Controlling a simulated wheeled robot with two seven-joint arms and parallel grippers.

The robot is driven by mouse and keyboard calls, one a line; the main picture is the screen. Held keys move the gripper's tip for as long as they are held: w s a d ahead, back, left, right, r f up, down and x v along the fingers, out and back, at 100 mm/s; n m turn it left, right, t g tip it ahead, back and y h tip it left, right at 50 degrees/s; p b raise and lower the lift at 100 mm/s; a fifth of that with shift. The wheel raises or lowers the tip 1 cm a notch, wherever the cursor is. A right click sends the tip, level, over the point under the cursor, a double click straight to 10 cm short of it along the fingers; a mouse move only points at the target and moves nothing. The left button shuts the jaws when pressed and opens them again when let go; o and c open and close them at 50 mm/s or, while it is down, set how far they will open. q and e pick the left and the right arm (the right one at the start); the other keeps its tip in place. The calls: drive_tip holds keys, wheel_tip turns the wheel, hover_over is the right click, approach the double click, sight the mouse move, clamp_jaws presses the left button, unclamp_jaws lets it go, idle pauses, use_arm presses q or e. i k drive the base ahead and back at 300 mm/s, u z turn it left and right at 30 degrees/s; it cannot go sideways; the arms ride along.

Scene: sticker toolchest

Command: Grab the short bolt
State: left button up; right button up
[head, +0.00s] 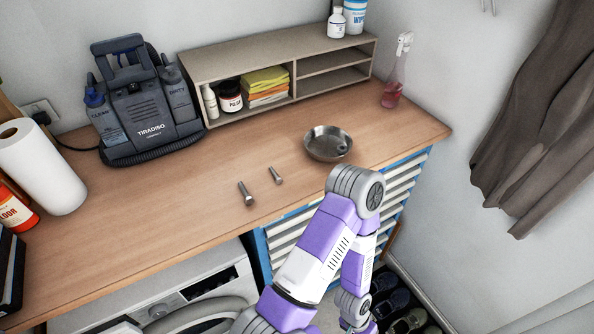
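Two grey metal bolts lie apart on the wooden worktop, left of a metal bowl. The one nearer the bowl looks shorter, so I take it as the short bolt (276,175). The longer-looking bolt (246,193) lies to its left and nearer the front edge. Nothing touches either bolt. One of my purple and white arms rises at the bottom centre and bends down again in front of the worktop. Neither of my grippers shows in the head view.
The metal bowl (318,150) holds a small dark item I cannot identify. The wooden worktop (190,200) is clear around the bolts. A grey shelf unit (230,65), a TIRADISO machine (145,110) and a spray bottle (393,88) stand behind. Blue-framed drawers (400,187) are below.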

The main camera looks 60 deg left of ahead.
sight(278, 181)
drive_tip(key=i, duration=0.4)
drive_tip(key=u, duration=2.9)
